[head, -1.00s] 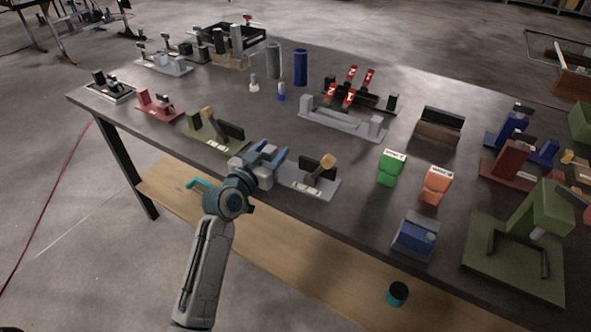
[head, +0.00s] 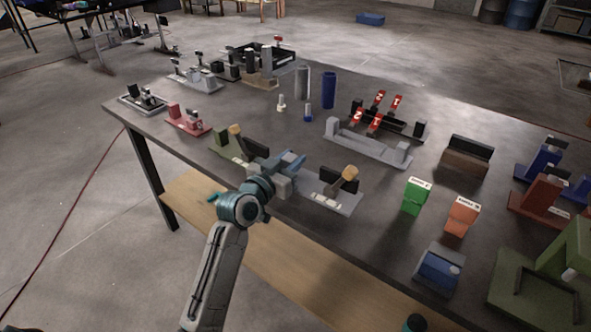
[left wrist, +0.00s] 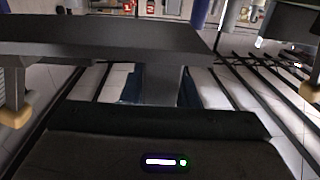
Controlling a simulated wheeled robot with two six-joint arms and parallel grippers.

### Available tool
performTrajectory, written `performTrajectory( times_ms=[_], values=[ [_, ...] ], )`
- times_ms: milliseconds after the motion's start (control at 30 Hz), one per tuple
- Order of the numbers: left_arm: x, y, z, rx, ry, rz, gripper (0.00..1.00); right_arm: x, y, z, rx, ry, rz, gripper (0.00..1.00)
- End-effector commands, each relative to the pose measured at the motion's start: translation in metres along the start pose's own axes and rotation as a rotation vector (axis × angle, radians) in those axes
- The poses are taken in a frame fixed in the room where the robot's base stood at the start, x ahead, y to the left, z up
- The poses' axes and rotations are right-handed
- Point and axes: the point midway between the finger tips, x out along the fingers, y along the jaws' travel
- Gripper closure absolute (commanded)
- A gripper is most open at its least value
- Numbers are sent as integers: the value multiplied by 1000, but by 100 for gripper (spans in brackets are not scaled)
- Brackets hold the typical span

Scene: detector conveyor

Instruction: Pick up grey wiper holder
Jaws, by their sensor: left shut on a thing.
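The grey wiper holder (head: 323,200) lies near the table's front edge in the head view, a flat grey base with a black block and a tan-topped piece. My left gripper (head: 285,164) is at its left end and shut on it; the fingers partly hide the grip. The holder looks to rest on the table. In the left wrist view, a dark bar with a grey upright below it fills the middle, and the contact is unclear.
A similar green wiper holder (head: 220,140) stands close on the left of my gripper. A green box (head: 415,196) and an orange box (head: 462,216) stand to the right, with a blue device (head: 438,268) nearer the edge. Table behind the grey holder is fairly clear.

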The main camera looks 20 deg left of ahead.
Motion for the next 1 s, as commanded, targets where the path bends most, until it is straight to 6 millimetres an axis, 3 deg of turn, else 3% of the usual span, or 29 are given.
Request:
performTrajectory(
  times_ms=[100,500,1000],
  values=[
    [-18,-19,2,10,-6,-1,100,-12,0,-13,-2,17,0,47],
    [-72,-74,-6,10,-7,1,100,-34,-1,-29,-4,23,0,47],
    [-103,-106,-12,3,-4,1,100,-39,-1,-32,-5,23,1,47]
  ],
)
